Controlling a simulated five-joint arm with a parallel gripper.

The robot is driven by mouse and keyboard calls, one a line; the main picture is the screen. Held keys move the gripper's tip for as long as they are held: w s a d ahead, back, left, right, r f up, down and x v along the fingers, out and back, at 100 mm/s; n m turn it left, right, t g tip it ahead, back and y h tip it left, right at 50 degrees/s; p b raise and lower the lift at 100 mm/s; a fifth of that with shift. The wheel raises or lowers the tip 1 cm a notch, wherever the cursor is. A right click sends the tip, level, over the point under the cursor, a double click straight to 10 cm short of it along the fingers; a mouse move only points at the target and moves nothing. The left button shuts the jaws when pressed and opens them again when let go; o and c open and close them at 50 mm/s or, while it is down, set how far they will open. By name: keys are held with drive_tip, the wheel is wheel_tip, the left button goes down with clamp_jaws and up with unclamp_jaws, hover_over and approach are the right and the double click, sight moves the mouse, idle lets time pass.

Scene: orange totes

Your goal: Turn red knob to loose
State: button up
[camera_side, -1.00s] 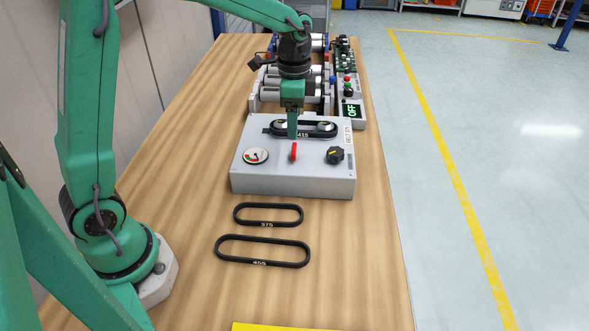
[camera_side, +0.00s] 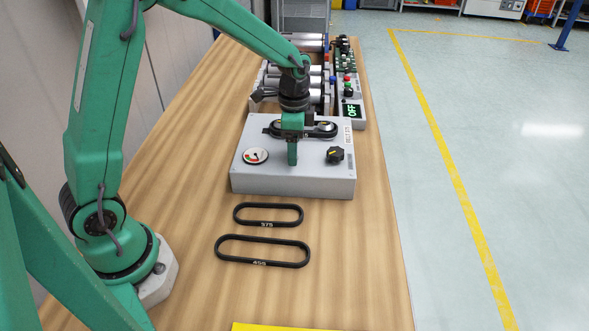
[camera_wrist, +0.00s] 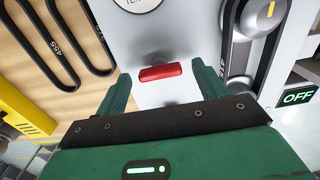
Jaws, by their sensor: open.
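The red knob (camera_wrist: 160,72) shows in the wrist view as a red bar on the light grey box (camera_wrist: 185,30). My green gripper (camera_wrist: 160,85) is open, with one finger on each side of the knob and a gap to it on both sides. In the side view my gripper (camera_side: 292,162) is down over the front middle of the box (camera_side: 290,184) and hides the knob. A belt (camera_side: 325,131) runs around pulleys on top of the box, partly behind my gripper.
A round gauge (camera_side: 256,156) and a black dial (camera_side: 335,155) flank my gripper on the box. Two loose belts, one small (camera_side: 268,214) and one larger (camera_side: 263,251), lie on the table in front. Rollers and a panel reading OFF (camera_side: 352,110) stand behind.

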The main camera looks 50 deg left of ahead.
drive_tip(key=shift+f, duration=0.1)
drive_tip(key=c, duration=1)
drive_tip(key=shift+n, duration=0.4)
drive_tip(key=n, duration=0.8)
drive_tip(key=shift+n, duration=0.4)
drive_tip(key=n, duration=0.4)
drive_tip(key=shift+n, duration=2.2)
